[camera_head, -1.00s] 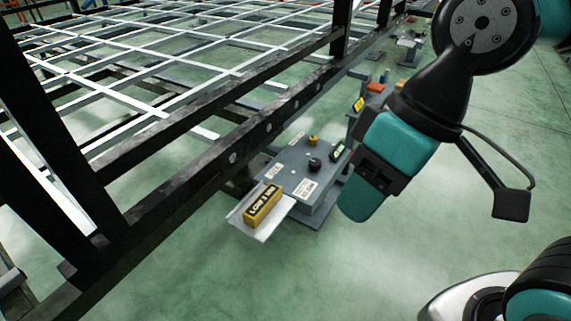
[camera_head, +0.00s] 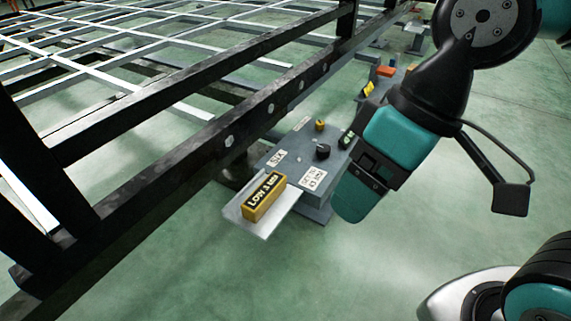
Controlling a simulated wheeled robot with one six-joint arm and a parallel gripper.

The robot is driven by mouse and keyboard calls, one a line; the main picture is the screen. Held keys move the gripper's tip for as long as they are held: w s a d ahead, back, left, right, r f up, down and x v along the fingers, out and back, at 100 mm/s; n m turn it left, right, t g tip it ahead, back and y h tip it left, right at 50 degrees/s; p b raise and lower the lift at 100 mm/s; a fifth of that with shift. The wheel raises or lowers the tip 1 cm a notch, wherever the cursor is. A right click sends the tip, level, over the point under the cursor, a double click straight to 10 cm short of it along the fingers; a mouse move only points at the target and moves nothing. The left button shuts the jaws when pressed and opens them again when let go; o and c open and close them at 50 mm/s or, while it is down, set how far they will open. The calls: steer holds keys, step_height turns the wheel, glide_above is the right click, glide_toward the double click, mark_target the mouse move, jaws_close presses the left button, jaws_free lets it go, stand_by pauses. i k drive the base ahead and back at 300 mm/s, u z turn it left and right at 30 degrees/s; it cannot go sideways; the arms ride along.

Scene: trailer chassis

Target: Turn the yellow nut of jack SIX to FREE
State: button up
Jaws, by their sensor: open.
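The jack (camera_head: 283,180) is a grey stand right of the black chassis rail, left of my gripper. A white label (camera_head: 277,158) on its plate seems to read SIX, turned round in the picture. A small yellow nut (camera_head: 320,125) stands at the plate's far end. A black knob (camera_head: 322,151) stands nearer. A yellow block (camera_head: 264,197) with a black LOW label sits on a pale tray at the near end. My gripper (camera_head: 366,180), teal and black, is open and empty, to the right of the plate and apart from the nut. Its fingertips are hard to make out.
The black chassis rail (camera_head: 190,155) runs diagonally along the jack's left side, with a white lattice (camera_head: 110,75) beyond. Another grey stand with an orange piece (camera_head: 386,71) is behind my arm. The green floor (camera_head: 330,270) in front is clear.

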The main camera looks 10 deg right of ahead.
mark_target(319, 124)
steer(key=z, duration=0.15)
steer(key=i, duration=1.15)
steer(key=z, duration=0.15)
